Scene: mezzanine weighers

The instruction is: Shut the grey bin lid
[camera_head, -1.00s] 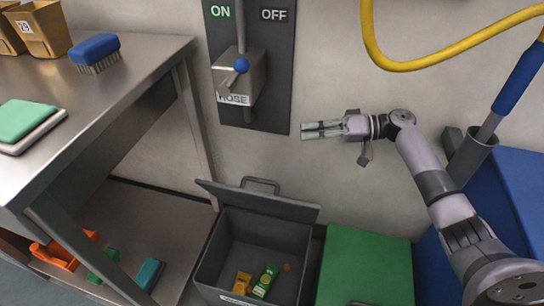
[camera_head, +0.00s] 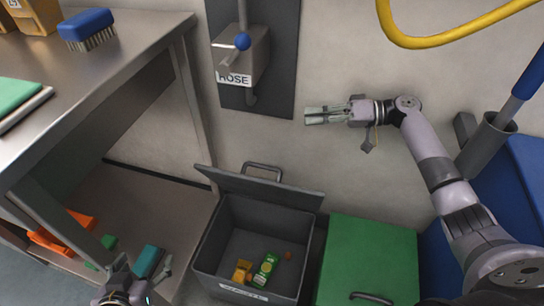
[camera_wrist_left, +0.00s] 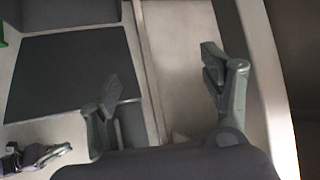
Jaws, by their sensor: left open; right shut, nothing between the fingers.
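The grey bin (camera_head: 209,262) stands on the floor with its grey lid (camera_head: 258,189) raised at the back edge, near the wall. The lid's handle (camera_head: 262,167) shows above its upper edge. Small green and orange items lie inside the bin. My left gripper (camera_head: 142,268) is open and empty, low at the bottom left, left of the bin and apart from the lid. Its spread fingers show in the left wrist view (camera_wrist_left: 161,72), with a dark flat panel beyond that I cannot identify. My right gripper (camera_head: 308,116) is shut and empty, above and right of the lid.
A green-lidded bin (camera_head: 367,258) stands right of the grey one, with a blue bin (camera_head: 520,190) beyond. A steel table (camera_head: 130,70) stands at left, with a lower shelf holding orange and teal items. A hose lever box (camera_head: 243,55) is on the wall above.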

